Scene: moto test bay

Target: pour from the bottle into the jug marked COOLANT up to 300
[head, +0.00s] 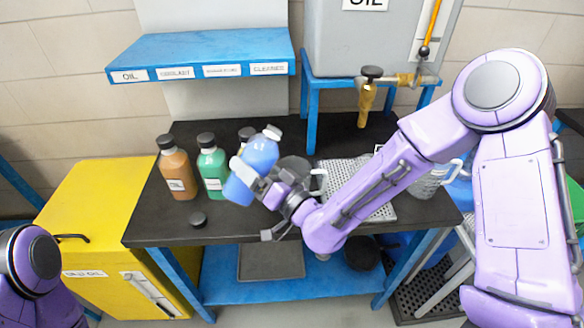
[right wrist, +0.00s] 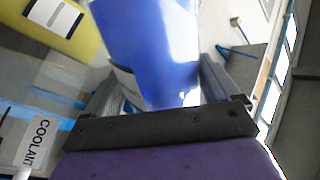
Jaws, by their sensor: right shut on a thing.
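A blue bottle (head: 262,152) is held above the bench, tilted with its neck toward the upper right; no dark cap shows on it. My right gripper (head: 250,180) is shut around its body, and in the right wrist view the blue bottle (right wrist: 150,50) sits between the fingers. A COOLANT label (right wrist: 36,143) shows at the left of the right wrist view; I cannot tell what it is on. In the head view, a clear jug (head: 426,184) stands on the bench's right, its marking unreadable. A handled vessel (head: 318,178) is partly hidden behind my right gripper. My left gripper is out of view.
An orange bottle (head: 177,170) and a green bottle (head: 212,168) stand at the left, with another partly hidden bottle. A loose black cap (head: 198,219) lies in front. A perforated metal tray (head: 372,210) lies mid-bench. A blue labelled shelf (head: 200,52) overhangs behind.

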